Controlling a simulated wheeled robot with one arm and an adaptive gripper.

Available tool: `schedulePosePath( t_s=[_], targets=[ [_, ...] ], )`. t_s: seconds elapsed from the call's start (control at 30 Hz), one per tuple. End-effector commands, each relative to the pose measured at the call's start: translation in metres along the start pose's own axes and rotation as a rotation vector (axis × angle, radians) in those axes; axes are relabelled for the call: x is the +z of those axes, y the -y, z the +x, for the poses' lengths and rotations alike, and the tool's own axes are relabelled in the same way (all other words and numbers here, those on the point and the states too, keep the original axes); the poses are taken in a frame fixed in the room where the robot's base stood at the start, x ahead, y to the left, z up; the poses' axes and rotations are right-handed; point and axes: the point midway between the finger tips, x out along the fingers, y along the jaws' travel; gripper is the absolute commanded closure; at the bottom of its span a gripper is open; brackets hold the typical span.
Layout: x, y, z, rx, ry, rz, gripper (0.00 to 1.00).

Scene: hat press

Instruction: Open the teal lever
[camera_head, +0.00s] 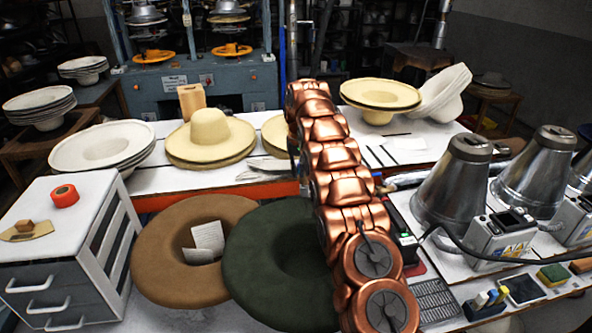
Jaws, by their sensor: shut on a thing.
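I cannot make out a teal lever in the head view. A large blue-grey hat press (226,78) stands at the back, with hat forms on its upper plates and orange pieces on its bed. My copper arm rises through the middle of the picture and covers part of the tables behind it. My gripper does not show clearly; the arm's own links may hide it, along with whatever it touches.
A brown hat (178,245) and a dark green hat (262,262) lie in front. A white drawer cabinet (68,215) stands left. Metal cones (455,180) and a control box (495,237) crowd the right table. Pale hats (210,135) fill the back table.

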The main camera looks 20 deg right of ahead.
Motion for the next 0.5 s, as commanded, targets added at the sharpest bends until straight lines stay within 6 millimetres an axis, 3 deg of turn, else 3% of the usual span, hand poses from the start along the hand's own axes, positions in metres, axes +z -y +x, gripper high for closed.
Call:
schedulePosePath(
  t_s=[0.5],
  targets=[
    [0.0006,0.0018,-0.0048,-0.002,0.051,-0.003,1.00]
  ],
)
